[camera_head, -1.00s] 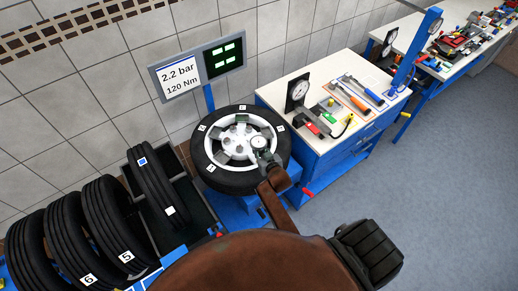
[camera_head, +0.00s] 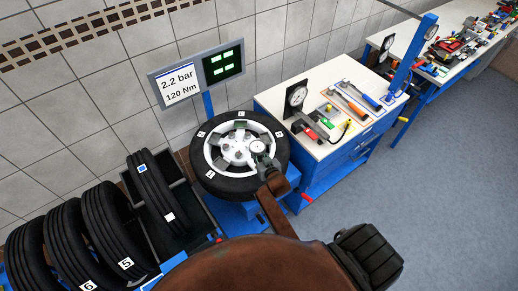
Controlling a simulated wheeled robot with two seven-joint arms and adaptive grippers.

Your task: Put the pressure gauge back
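A small round pressure gauge with a white dial (camera_head: 259,146) is at the tips of a gripper (camera_head: 263,158), over the right part of the wheel (camera_head: 219,186). The wheel has a white rim and lies flat. The gripper's brown arm comes up from the bottom of the picture; I take it as my right. It appears shut on the gauge, though its fingers are small and partly hidden. I cannot tell whether the gauge touches the wheel. A larger black-backed dial (camera_head: 297,97) stands on the white-topped workbench (camera_head: 330,74). My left gripper is not in view.
Hand tools lie on the bench, including an orange-edged tray of tools (camera_head: 352,99) and a black and red tool (camera_head: 317,131). A blue post (camera_head: 414,52) stands at its right end. Several tyres (camera_head: 75,243) stand at left. A display (camera_head: 223,62) is behind the wheel.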

